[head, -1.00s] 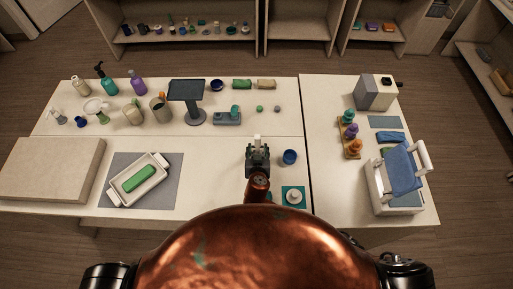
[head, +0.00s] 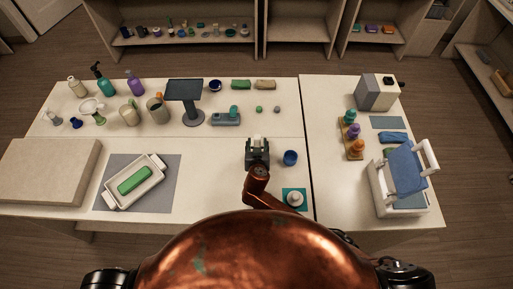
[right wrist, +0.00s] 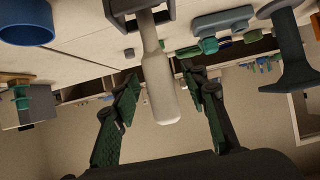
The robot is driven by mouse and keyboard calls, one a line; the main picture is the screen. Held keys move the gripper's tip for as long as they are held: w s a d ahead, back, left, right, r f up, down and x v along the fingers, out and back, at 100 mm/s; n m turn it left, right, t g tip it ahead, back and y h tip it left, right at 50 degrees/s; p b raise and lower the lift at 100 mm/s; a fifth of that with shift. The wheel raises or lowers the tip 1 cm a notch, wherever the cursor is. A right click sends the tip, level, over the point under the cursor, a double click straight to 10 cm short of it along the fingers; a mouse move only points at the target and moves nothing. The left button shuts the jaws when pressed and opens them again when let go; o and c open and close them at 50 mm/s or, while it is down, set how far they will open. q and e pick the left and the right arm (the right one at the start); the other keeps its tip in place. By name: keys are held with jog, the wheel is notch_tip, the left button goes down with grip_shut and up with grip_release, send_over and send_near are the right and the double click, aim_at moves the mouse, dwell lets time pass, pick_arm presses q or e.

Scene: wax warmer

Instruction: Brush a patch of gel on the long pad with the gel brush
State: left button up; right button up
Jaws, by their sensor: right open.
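My right gripper (head: 257,158) is over the middle of the table, pointing toward the far side. It is open in the right wrist view (right wrist: 160,112), with green-padded fingers on either side of a white handle (right wrist: 160,85), probably the gel brush's, and not closed on it. The handle's other end meets a grey block (right wrist: 135,6), only partly visible. In the head view the handle (head: 257,138) shows just beyond the gripper. A long green pad (head: 135,180) lies in a white two-handled tray (head: 152,194) at the left. My left gripper is not visible.
A blue cup (head: 290,157) stands close right of the right gripper. A white object sits on a teal square (head: 303,204) near the front edge. Bottles, cups and a dark stand (head: 184,88) line the back left. The grey mat (head: 168,190) lies under the tray.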

aim_at(257, 138)
jog(key=shift+b, duration=0.3)
dwell(0.4)
jog(key=shift+c, duration=0.7)
grip_shut()
jog(key=shift+r+p, duration=0.75)
jog(key=shift+r, duration=0.4)
jog(key=shift+r+p, duration=1.85)
jog(key=shift+r, duration=0.5)
